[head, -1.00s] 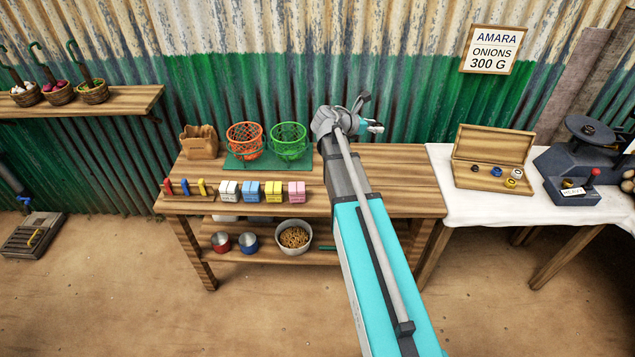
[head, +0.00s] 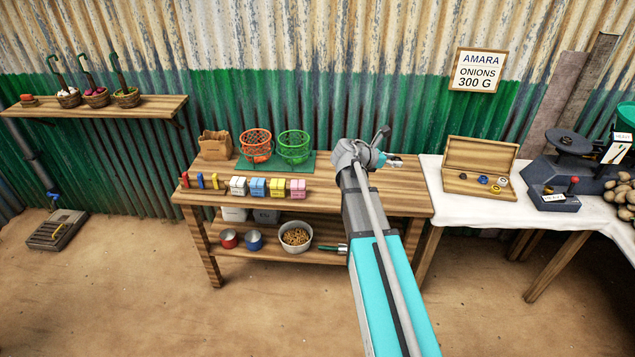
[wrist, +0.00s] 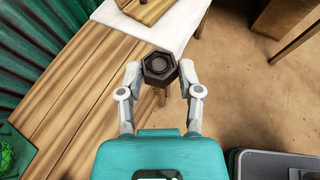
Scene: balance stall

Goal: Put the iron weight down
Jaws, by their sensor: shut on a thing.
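A dark hexagonal iron weight (wrist: 159,69) is between the fingertips of my gripper (wrist: 160,75) in the wrist view. My gripper is shut on it. It is over the right end of the wooden bench (wrist: 62,110), near the white-covered table. In the head view my gripper (head: 393,160) is small and partly behind my arm, over the bench's right part, and the weight cannot be made out there. The open wooden weight box (head: 460,182) on the white cloth holds several small weights.
The white-clothed table (head: 455,206) also carries a dark scale (head: 556,170) and a pile of potatoes (head: 622,192). On the bench (head: 335,203) stand a red-orange basket (head: 256,146), a green basket (head: 294,147) and coloured boxes (head: 258,187). The bench's right part looks clear.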

